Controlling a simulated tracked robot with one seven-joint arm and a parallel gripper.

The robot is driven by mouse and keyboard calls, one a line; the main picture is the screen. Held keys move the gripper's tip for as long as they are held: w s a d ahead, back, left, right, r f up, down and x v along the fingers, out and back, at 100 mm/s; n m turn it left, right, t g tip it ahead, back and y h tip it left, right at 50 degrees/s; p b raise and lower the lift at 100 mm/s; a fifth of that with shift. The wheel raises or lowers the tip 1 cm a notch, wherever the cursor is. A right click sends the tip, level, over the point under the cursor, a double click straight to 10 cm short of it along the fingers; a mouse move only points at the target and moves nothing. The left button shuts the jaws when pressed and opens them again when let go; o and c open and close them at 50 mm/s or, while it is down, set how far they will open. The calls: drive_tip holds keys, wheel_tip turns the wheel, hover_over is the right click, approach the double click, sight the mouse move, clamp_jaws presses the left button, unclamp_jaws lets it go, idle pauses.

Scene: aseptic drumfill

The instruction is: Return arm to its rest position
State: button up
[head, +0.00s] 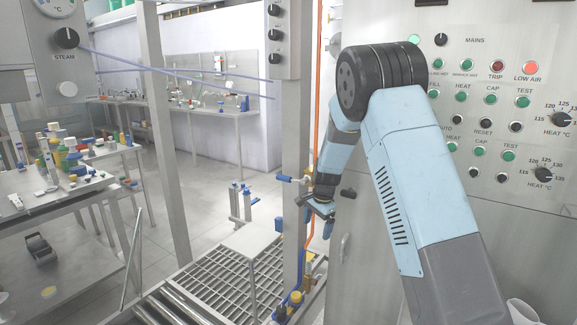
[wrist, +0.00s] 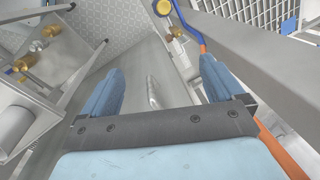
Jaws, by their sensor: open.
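My arm rises at the right of the head view, bends at a dark elbow joint and reaches down. My gripper (head: 318,205) hangs in front of the metal post, left of the control panel (head: 470,130). In the head view it is small and partly hidden by my arm. In the wrist view my gripper (wrist: 162,88) shows its two blue fingers wide apart, with nothing between them. Below the gap are the grey floor and a small pale elongated part (wrist: 153,92), apart from the fingers.
An upright steel post (head: 292,130) with an orange hose (head: 315,90) stands close to my gripper. A blue-handled valve (head: 287,178) is beside it. A floor grate (head: 215,275) with rollers lies below. Tables (head: 75,185) with bottles stand left. Brass fittings (wrist: 52,30) show in the wrist view.

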drive_tip(key=s+d+r+n+t, duration=0.1)
drive_tip(key=s+d+r+n, duration=0.25)
drive_tip(key=s+r, duration=0.65)
drive_tip(key=s+d+r+n+t, duration=0.15)
drive_tip(key=s+d+r, duration=0.25)
drive_tip(key=s+r, duration=0.55)
drive_tip(key=s+d+r+n, duration=0.2)
drive_tip(key=s, duration=0.5)
drive_tip(key=s+d+r+n+t, duration=0.1)
drive_tip(key=s+d+r, duration=0.1)
drive_tip(key=s, duration=0.6)
drive_tip(key=s+d+r+n+t+h, duration=0.1)
drive_tip(key=s+d+r+n, duration=0.1)
drive_tip(key=s+r, duration=0.2)
drive_tip(key=s, duration=0.3)
drive_tip(key=shift+s+n, duration=0.3)
drive_tip(key=shift+s, duration=0.1)
